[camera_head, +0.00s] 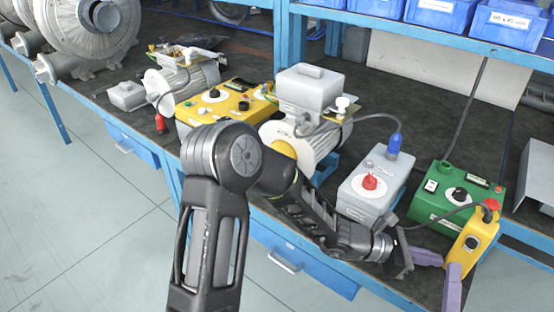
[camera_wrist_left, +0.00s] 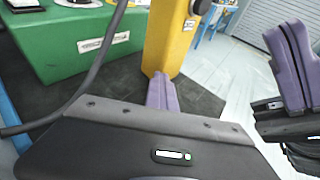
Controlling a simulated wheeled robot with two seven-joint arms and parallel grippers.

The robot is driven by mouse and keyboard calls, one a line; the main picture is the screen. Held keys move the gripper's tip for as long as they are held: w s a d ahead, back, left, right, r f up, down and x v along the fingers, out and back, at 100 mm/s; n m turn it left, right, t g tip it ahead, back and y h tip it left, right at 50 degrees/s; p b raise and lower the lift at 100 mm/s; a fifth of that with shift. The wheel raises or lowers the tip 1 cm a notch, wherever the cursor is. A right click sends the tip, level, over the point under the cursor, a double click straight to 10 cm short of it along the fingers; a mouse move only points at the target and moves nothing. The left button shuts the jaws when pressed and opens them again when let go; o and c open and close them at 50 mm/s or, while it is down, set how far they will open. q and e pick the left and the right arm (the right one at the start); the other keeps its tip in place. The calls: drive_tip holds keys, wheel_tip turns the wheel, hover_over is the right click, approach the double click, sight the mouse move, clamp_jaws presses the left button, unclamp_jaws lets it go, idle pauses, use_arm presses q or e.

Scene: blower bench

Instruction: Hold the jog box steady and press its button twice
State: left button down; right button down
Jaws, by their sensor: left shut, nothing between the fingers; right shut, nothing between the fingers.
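The yellow jog box (camera_head: 474,238) stands at the right front of the bench, with a red cap at its top and a pale label on its face. Its side also shows in the left wrist view (camera_wrist_left: 163,40). My left gripper (camera_head: 440,261) is shut and empty, its purple fingertips close to the jog box's lower left side; I cannot tell whether they touch. My right gripper (camera_head: 455,268) comes up from the bottom edge, shut, in front of the jog box's lower part. In the left wrist view the right gripper (camera_wrist_left: 283,30) is apart from the box.
A green control box (camera_head: 445,205) sits just left of and behind the jog box, with a dark cable looping nearby. A grey box with a red button (camera_head: 368,190) stands further left. A motor (camera_head: 310,130) and a yellow control box (camera_head: 205,108) are beyond.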

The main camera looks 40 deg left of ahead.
idle(0.9)
drive_tip(key=s, duration=0.3)
drive_tip(key=shift+s+a, duration=0.3)
drive_tip(key=shift+s, duration=0.05)
approach(472, 243)
drive_tip(key=w+a+r, duration=0.3)
drive_tip(key=r, duration=0.1)
drive_tip(key=shift+w+a, duration=0.2)
drive_tip(key=shift+a, duration=0.1)
drive_tip(key=shift+w, duration=0.2)
idle(1.8)
drive_tip(key=shift+w, duration=0.2)
